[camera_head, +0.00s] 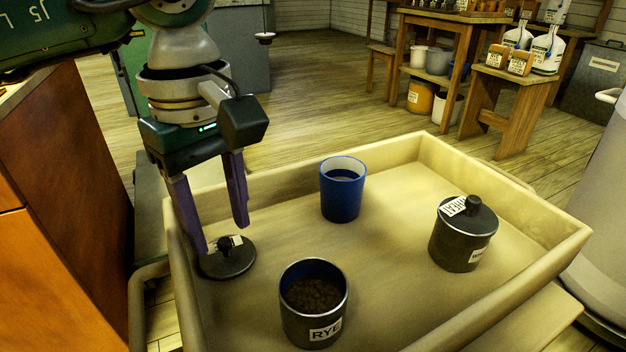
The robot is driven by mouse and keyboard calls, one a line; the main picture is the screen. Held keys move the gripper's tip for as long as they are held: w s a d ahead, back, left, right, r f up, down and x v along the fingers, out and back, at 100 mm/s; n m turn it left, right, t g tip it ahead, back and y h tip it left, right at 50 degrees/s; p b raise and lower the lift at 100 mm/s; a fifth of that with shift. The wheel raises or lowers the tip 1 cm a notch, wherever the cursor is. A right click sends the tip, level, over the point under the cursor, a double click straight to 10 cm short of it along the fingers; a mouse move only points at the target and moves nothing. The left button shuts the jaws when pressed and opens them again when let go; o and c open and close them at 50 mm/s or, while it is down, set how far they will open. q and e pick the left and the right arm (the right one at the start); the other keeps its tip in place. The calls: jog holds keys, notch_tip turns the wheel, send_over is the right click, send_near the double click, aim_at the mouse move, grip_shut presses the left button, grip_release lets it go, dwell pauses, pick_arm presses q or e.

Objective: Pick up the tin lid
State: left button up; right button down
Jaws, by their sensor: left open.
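The tin lid (230,263) is a dark round disc with a small dark knob and a pale label. It lies flat in the left part of the tan tray (432,146). My left gripper (221,238) comes down from above with its two purple fingers apart, close over the lid. One finger is at the lid's left edge and the other ends a little above and behind the knob. Nothing is held. An open dark tin labelled RYE (322,333), filled with brown grains, stands to the right and nearer. My right gripper is not in view.
A blue cup (341,198) with dark contents stands behind the RYE tin. A lidded dark tin labelled WHEAT (461,244) stands at the tray's right. The tray's raised walls surround them. An orange-brown wooden cabinet (62,230) is at the left.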

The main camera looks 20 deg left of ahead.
pick_arm(q)
notch_tip(320, 180, down, 2)
jog(key=shift+r, duration=0.1)
grip_shut()
dwell(0.4)
